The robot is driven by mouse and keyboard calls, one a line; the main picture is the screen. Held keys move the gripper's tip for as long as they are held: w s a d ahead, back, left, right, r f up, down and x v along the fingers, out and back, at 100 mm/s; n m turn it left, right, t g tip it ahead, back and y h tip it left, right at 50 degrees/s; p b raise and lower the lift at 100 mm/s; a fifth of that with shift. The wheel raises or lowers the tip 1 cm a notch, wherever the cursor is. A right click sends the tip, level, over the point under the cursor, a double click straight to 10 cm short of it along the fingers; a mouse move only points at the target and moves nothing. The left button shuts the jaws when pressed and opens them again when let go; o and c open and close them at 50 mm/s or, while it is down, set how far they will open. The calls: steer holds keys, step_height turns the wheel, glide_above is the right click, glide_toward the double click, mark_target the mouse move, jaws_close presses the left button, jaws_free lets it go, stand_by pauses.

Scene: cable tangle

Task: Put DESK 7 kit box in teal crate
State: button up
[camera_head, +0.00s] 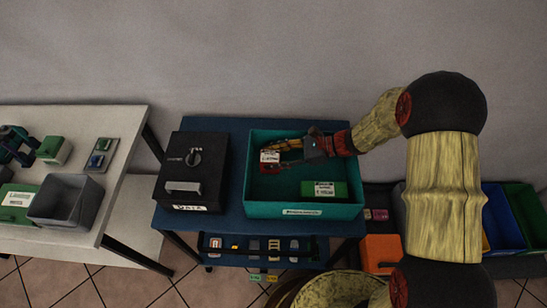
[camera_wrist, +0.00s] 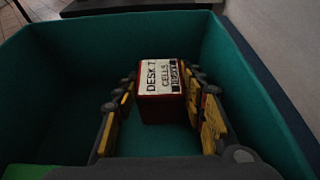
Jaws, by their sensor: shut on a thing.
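The teal crate (camera_head: 300,211) stands on the blue table, and its walls (camera_wrist: 50,75) surround my gripper in the wrist view. My gripper (camera_head: 281,153) reaches down into the crate from the right and is shut on a small red box. This DESK 7 kit box (camera_wrist: 160,110) has a white label reading "DESK 7 CELLS" and also shows in the head view (camera_head: 269,160). The fingers of my gripper (camera_wrist: 160,100) stand on both sides of the box. The box is inside the crate's walls; I cannot tell whether it touches the floor.
A green box (camera_head: 324,189) with a white label lies in the crate at front right. A black safe-like box (camera_head: 191,170) stands left of the crate on the blue table (camera_head: 222,215). A grey bin (camera_head: 66,200) sits on the white table at left.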

steer(key=shift+f, duration=0.1)
steer(key=o, duration=1.4)
steer(key=shift+c, duration=0.2)
steer(key=shift+d+r, duration=0.2)
steer(key=shift+r, duration=0.05)
steer(key=p+v, duration=0.2)
steer(key=v, duration=0.5)
steer(key=s+d+r+n+t+h, duration=0.2)
steer(key=s+d+r+n+h, duration=0.2)
steer(key=s+d+r+n, duration=0.1)
steer(key=s+d+r+n+t+h, duration=0.2)
steer(key=s+d+r+n+h, duration=0.3)
steer(key=s+r, duration=0.3)
steer(key=s+d+r+n+t+h, duration=0.2)
steer(key=s+d+r+n+h, duration=0.2)
steer(key=s+d+r+n, duration=0.3)
steer(key=shift+s+r, duration=0.1)
steer(key=shift+r, duration=0.75)
steer(key=shift+s+r, duration=0.15)
steer(key=shift+r, duration=0.75)
